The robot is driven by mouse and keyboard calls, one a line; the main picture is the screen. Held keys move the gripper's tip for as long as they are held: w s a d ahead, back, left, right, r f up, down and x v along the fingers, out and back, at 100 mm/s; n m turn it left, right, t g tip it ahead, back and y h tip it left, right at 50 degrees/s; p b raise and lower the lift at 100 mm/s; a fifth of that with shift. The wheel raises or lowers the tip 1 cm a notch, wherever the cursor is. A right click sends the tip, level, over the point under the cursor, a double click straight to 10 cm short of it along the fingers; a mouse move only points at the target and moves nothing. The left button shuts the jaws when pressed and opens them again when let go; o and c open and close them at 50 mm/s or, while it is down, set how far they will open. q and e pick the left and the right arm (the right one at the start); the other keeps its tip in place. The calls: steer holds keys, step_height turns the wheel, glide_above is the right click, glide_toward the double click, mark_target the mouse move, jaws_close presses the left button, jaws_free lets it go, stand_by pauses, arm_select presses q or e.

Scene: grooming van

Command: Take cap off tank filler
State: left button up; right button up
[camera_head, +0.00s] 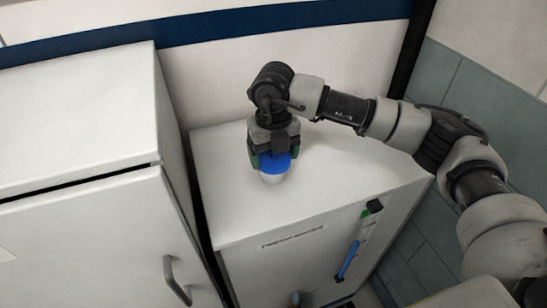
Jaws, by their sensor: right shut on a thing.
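The tank (330,205) is a white box-shaped unit with a label on its front. On its top stands a short white filler neck (271,179) with a blue cap (274,162) on or just over it. My right gripper (273,156) points down from above and is shut on the blue cap, with its fingers on either side. The fingers hide part of the cap, so I cannot tell whether cap and neck still touch. My left gripper is not in view.
A taller white cabinet (80,150) with a grey door handle (177,281) stands close on the left. A level gauge with a blue column (349,262) is on the tank's front. The wall is behind. The tank top is clear around the filler.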

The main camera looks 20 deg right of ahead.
step_height(320, 180, up, 3)
steer(key=shift+f+b, duration=0.1)
steer(key=shift+b, duration=0.5)
steer(key=s+d+r+b, duration=0.3)
steer(key=s+d+r, duration=0.3)
steer(key=s, duration=0.4)
steer(key=d+f+m+p, duration=0.2)
steer(key=d+m+p, duration=0.5)
steer(key=d+m, duration=1)
steer(key=n+p, duration=0.3)
steer(key=p, duration=0.1)
glide_above(356, 155)
step_height(356, 155, down, 6)
steer(key=shift+f, duration=0.1)
steer(key=shift+w+f, duration=0.15)
steer(key=shift+f, duration=0.05)
step_height(356, 155, down, 3)
steer(key=shift+f+p, duration=0.15)
steer(key=shift+p, duration=0.45)
steer(key=shift+f, duration=0.25)
steer(key=shift+n, duration=0.3)
steer(key=shift+f, duration=0.1)
